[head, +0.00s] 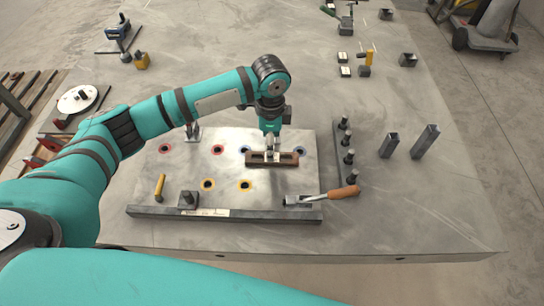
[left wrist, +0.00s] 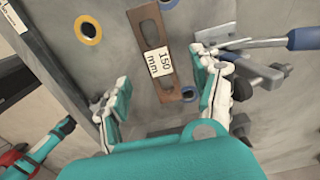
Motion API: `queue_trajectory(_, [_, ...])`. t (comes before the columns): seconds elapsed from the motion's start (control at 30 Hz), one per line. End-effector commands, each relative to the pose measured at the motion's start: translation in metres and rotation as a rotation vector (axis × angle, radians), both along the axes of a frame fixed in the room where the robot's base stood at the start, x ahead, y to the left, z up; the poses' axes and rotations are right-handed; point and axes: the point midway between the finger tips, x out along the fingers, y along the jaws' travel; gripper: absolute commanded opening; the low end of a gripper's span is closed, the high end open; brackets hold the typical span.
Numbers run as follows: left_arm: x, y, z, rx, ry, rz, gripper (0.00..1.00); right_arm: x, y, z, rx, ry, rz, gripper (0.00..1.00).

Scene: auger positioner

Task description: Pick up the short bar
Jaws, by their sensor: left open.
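A brown slotted bar (head: 286,158) with a white label lies across the light plate, below my left gripper (head: 271,147). My left gripper (left wrist: 162,85) is open, with one finger on each side of the bar's near end in that view. I see no firm contact between fingers and bar; their exact height above it is unclear. My right gripper is not in view.
The plate (head: 232,190) has several colour-ringed holes. An orange-handled tool (head: 343,193) lies by its front rail (head: 165,211). A row of dark knobs (head: 349,156) and two upright grey blocks, shorter (head: 389,146) and taller (head: 425,141), stand right. The table's right front is clear.

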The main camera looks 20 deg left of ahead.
Motion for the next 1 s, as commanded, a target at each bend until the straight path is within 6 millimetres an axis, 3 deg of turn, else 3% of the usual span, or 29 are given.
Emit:
queue_trajectory(0.13, [0.0, -0.001, -0.01, 0.0, 0.001, 0.001, 0.65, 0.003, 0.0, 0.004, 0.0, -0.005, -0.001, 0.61])
queue_trajectory(0.4, [-0.001, -0.003, -0.048, 0.001, 0.0, 0.0, 0.65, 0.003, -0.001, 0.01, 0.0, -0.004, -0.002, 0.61])
queue_trajectory(0.7, [-0.001, -0.003, -0.054, 0.001, -0.002, -0.001, 0.65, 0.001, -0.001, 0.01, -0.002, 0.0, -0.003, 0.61])
queue_trajectory(1.0, [-0.001, -0.003, -0.054, 0.0, -0.002, -0.001, 0.27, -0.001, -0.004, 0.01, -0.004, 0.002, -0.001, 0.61])
